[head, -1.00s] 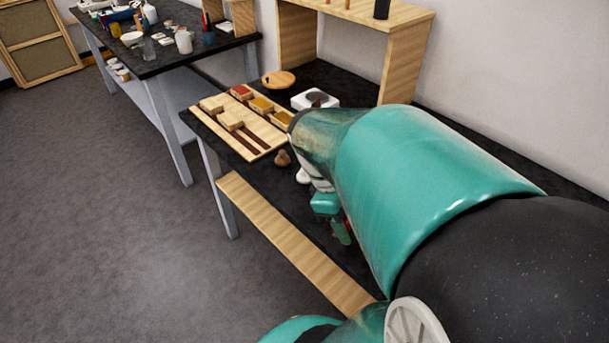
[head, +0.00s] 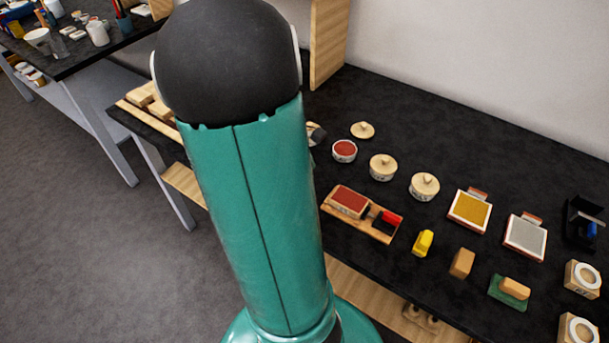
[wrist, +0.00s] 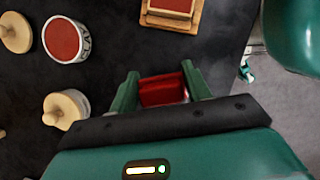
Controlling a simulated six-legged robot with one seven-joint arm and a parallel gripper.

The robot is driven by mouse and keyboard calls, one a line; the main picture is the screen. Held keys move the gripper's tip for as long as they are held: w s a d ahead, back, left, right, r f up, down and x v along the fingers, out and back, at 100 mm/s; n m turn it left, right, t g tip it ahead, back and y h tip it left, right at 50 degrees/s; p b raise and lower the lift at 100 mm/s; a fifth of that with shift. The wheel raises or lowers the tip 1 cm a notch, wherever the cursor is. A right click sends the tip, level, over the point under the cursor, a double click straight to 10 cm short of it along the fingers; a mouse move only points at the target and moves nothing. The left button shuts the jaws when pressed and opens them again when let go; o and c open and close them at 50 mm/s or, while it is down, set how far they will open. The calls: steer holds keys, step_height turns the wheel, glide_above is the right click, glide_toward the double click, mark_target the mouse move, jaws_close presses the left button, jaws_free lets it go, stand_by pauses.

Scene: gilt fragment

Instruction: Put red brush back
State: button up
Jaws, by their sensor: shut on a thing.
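My gripper (wrist: 160,72) is shut on a red block-like thing (wrist: 162,92), which looks like the red brush, in the middle of the wrist view. The green fingers stand on either side of it, over the dark tabletop. Its underside and its distance from the table cannot be told. A wooden tray with a red pad (wrist: 172,6) lies beyond the fingertips, cut by the top edge. In the head view my arm hides the gripper. There a wooden tray (head: 372,232) holds a red pad (head: 350,200) and a small red-and-black piece (head: 388,219) that I cannot identify.
An open red jar (wrist: 66,40), a loose lid (wrist: 15,32) and a lidded jar (wrist: 66,108) stand left of my gripper. In the head view, a yellow block (head: 422,242), a tan block (head: 461,263) and framed pads (head: 470,209) occupy the table's right.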

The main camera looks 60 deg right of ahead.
steer(key=shift+d+f, duration=0.2)
steer(key=shift+f, duration=1.65)
steer(key=shift+f, duration=0.15)
steer(key=o, duration=1)
steer(key=shift+o, duration=0.2)
steer(key=shift+w, duration=0.1)
